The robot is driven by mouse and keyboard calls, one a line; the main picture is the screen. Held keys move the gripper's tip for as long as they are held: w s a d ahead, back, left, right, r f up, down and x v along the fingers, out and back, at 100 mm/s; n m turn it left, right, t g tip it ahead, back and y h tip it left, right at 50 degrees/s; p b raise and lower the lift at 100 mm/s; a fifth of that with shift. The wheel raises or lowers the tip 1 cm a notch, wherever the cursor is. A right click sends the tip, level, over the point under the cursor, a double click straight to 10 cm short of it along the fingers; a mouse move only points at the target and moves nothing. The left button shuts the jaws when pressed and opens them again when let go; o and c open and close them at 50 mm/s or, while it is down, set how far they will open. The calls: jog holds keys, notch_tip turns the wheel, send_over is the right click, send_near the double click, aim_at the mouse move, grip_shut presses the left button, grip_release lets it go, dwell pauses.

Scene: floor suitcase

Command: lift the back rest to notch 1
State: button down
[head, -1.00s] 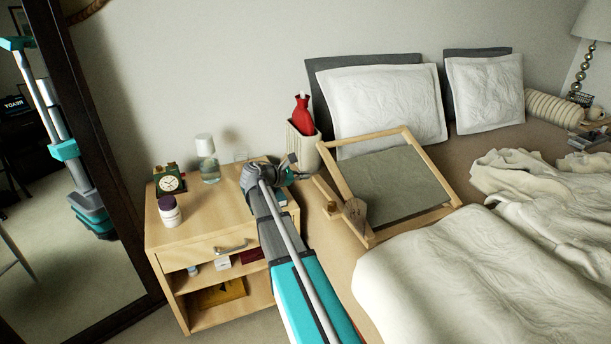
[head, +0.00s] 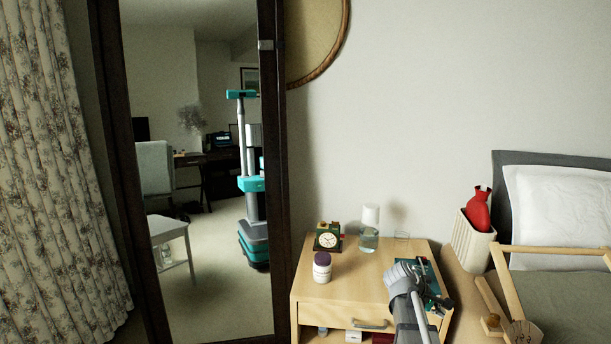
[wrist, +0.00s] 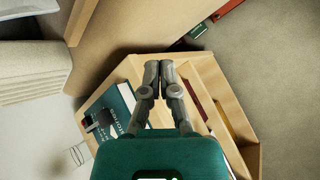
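The back rest (head: 509,290) lies on the bed at the right edge of the head view. It has a pale wooden frame and a grey-green panel, and its right and lower parts are cut off. A fan-shaped wooden plate with marks (head: 523,332) and a round wooden knob (head: 492,323) sit at its near left corner. My gripper (head: 438,302) is over the right side of the nightstand, left of the back rest and apart from it. In the wrist view its two fingers (wrist: 159,72) are together with nothing visible between them.
A ribbed holder (head: 468,246) with a red bottle (head: 479,210) stands between nightstand and pillow. A mirror (head: 205,180) stands at left.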

jog(key=s+a+f+m+y, duration=0.35)
jog(key=s+a, duration=0.35)
jog(key=a, duration=0.3)
jog(key=s+a+f+m+y, duration=0.2)
jog(key=s+a+m+y, duration=0.3)
jog(key=a, duration=0.5)
notch_tip(320, 180, up, 31)
jog(key=s+a+p, duration=0.1)
jog(key=p, duration=3)
jog(key=shift+s+y, duration=0.25)
jog(key=shift+y, duration=0.1)
jog(key=shift+f+n, duration=0.1)
jog(key=shift+n, duration=0.15)
dwell(0.3)
